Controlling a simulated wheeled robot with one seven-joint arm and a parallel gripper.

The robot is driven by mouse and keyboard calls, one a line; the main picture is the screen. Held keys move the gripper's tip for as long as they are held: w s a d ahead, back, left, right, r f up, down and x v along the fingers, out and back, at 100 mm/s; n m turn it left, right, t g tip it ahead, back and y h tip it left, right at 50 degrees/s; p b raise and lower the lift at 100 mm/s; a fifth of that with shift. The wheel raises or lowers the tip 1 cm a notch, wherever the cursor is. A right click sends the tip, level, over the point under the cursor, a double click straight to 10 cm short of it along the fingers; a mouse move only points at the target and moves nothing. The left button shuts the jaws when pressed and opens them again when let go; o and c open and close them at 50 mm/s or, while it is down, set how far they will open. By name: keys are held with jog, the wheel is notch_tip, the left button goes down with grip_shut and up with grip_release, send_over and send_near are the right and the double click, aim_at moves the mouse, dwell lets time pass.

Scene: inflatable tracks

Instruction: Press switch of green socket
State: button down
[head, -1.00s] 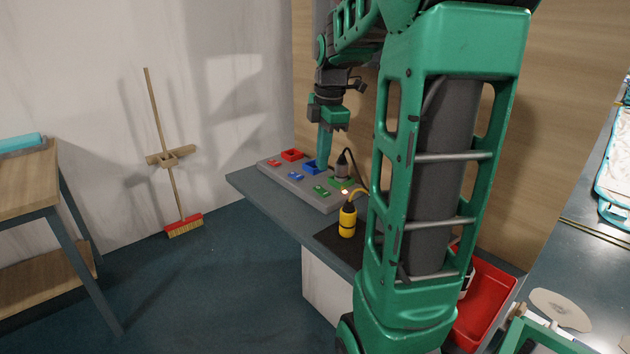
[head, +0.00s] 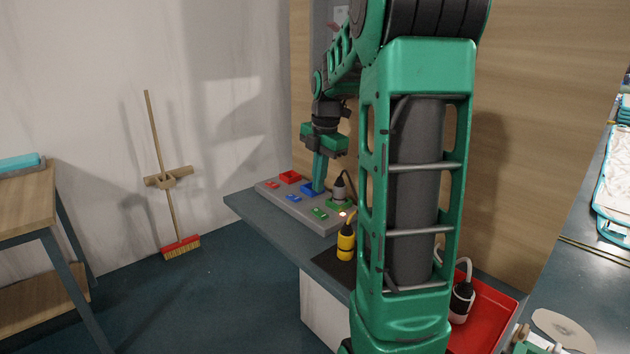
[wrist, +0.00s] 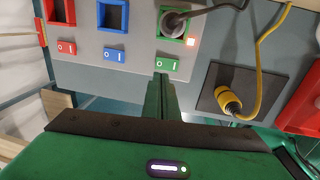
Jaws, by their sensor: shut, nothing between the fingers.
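The grey socket board (head: 268,191) lies on the bench with red, blue and green sockets. The green socket (head: 338,203) holds a dark plug (wrist: 173,24); its frame also shows in the wrist view (wrist: 162,36). Below it in the wrist view is the green switch (wrist: 167,64), which also shows in the head view (head: 320,213). A small light (wrist: 191,42) glows beside the green socket. My gripper (wrist: 162,77) is shut and empty, its tips just below the green switch in the wrist view. Whether they touch it I cannot tell. My gripper (head: 318,187) points down in the head view.
The blue switch (wrist: 114,54) and red switch (wrist: 67,47) sit left of the green one. A yellow plug (wrist: 229,101) with a cable stands on a black mat (wrist: 255,85) to the right. A red tray (head: 492,325) holds a white and black object (head: 461,302).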

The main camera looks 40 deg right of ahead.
aim_at(316, 211)
jog(key=f, duration=0.6)
jog(key=shift+w+f, duration=0.4)
jog(key=shift+d, duration=0.1)
